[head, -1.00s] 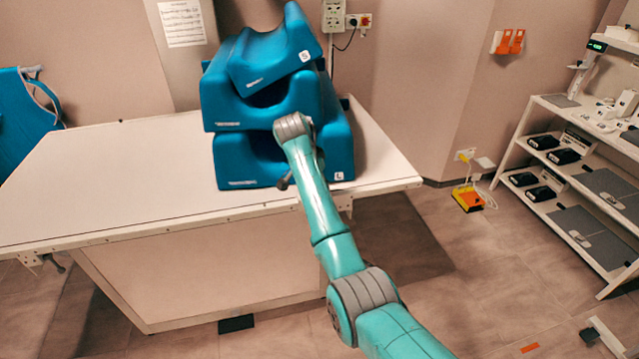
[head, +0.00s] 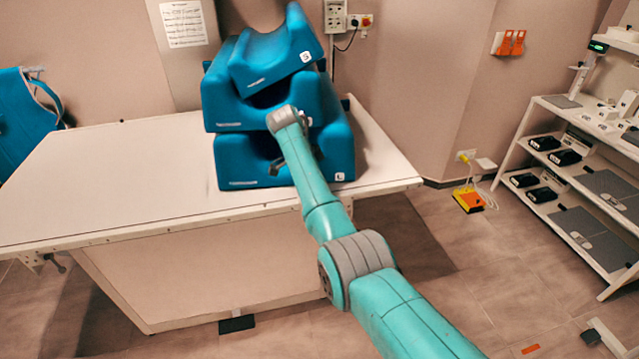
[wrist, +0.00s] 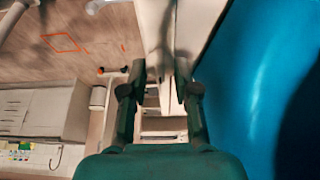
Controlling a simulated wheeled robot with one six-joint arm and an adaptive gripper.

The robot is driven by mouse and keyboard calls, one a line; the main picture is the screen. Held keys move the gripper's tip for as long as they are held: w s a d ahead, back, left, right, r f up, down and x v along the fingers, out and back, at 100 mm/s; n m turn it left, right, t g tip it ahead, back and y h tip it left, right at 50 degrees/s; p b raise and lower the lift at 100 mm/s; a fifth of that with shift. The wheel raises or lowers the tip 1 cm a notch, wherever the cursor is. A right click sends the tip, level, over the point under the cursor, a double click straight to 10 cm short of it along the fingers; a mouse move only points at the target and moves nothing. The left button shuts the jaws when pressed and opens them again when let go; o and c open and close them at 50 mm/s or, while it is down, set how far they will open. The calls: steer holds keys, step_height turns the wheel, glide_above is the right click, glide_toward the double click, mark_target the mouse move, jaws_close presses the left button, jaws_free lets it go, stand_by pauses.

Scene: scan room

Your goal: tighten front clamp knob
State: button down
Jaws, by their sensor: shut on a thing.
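The table (head: 110,185) has clamp-like fittings under its front edge. One, with a dark knob (head: 58,265), is at the front left corner; another pale fitting (head: 345,203) is near the front right. In the head view my gripper (head: 275,168) shows only as a dark bit beside my wrist, in front of the blue cushions. In the wrist view my gripper's fingers (wrist: 160,90) are closed about a pale narrow part (wrist: 160,40). I cannot tell whether this is the front clamp knob; its tip is partly hidden between the fingers.
Stacked blue cushions (head: 235,100) stand on the table and fill the right of the wrist view (wrist: 265,80), close to my gripper. A shelf rack (head: 560,180) is at the right. An orange floor item (head: 468,200) lies by the wall. The table's left part is clear.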

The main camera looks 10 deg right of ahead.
stand_by(0.3)
steer(key=c, duration=0.9)
jaws_free()
steer(key=shift+o, duration=0.2)
steer(key=v, duration=1.2)
